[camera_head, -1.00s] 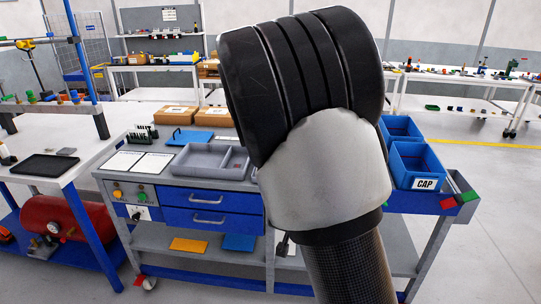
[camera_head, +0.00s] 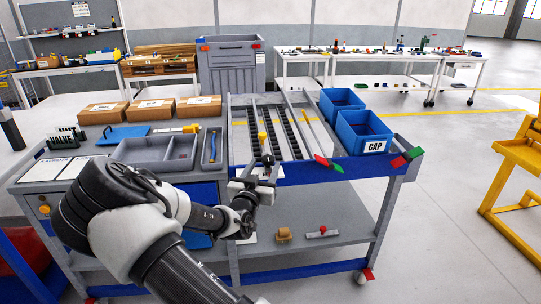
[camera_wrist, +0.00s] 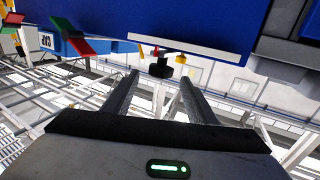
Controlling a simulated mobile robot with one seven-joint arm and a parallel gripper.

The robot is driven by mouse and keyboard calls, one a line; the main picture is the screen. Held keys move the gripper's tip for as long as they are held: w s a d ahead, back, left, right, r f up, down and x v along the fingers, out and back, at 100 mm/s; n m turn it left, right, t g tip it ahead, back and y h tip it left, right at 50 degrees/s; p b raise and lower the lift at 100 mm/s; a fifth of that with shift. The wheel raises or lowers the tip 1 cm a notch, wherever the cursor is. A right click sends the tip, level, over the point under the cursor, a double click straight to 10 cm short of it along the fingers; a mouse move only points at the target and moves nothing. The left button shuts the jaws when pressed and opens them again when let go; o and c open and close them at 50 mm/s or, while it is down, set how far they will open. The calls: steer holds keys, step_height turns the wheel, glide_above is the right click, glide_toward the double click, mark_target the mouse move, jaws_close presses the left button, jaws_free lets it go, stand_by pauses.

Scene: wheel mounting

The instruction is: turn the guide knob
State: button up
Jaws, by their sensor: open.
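A small black knob (camera_wrist: 160,68) shows in the wrist view at the edge of the blue bench side, beside a light metal strip. I take it for the guide knob. My gripper (camera_wrist: 158,82) is open, its two fingers spread, pointing at the knob. The knob appears between the fingertips in the picture, but I cannot tell if it lies between them in depth. No contact shows. In the head view my gripper (camera_head: 262,172) is at the bench's front edge, by the dark guide rails (camera_head: 272,130). My gripper partly hides the knob area there.
Blue bins (camera_head: 365,132), one marked CAP, stand right of the rails. The lower shelf (camera_head: 340,215) holds small parts.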

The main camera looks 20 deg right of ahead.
mark_target(270, 156)
steer(key=x, duration=0.9)
steer(key=shift+w+d+b, duration=0.1)
steer(key=shift+w+b, duration=0.1)
steer(key=shift+b, duration=0.2)
steer(key=c, duration=1)
steer(key=shift+c, duration=0.2)
